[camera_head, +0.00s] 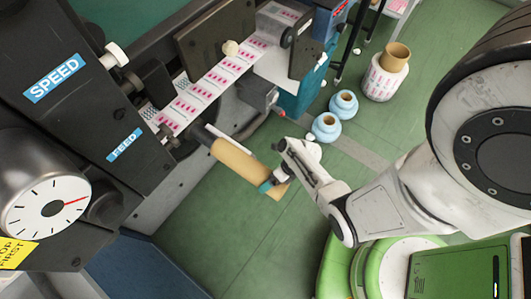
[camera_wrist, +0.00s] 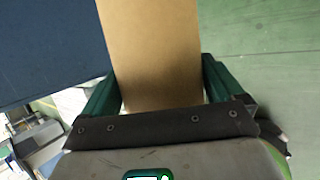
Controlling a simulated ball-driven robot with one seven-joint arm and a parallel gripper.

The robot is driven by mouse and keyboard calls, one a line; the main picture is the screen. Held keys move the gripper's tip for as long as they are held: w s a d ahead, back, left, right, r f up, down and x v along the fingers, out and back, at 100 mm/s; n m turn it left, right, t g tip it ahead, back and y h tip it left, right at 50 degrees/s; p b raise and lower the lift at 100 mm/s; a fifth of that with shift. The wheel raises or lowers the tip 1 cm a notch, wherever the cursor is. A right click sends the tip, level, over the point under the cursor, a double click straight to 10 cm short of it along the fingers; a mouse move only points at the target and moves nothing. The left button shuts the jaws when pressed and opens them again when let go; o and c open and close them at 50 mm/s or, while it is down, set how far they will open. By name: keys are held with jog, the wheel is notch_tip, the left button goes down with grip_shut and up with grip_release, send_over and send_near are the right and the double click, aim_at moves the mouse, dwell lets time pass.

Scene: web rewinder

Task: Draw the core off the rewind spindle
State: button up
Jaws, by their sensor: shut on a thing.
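The core (camera_head: 246,167) is a tan cardboard tube that sticks out from the machine toward the lower right in the head view. How much of the spindle lies inside the core is hidden. My gripper (camera_head: 273,184) is at the core's outer end, its green fingers on either side of it. In the wrist view the core (camera_wrist: 152,55) fills the space between the two fingers (camera_wrist: 160,90), and the gripper is shut on it.
The printed web (camera_head: 205,92) runs across the machine above the core. Two blue rolls (camera_head: 335,115) and a larger printed roll (camera_head: 385,75) stand on the green floor (camera_head: 215,235), which is clear below the core.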

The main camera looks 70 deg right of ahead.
jog(key=s+a+p, duration=0.3)
jog(key=s+a, duration=0.1)
jog(key=s, duration=1.1)
jog(key=shift+a+p, duration=0.15)
jog(key=shift+p, duration=0.2)
dwell(0.3)
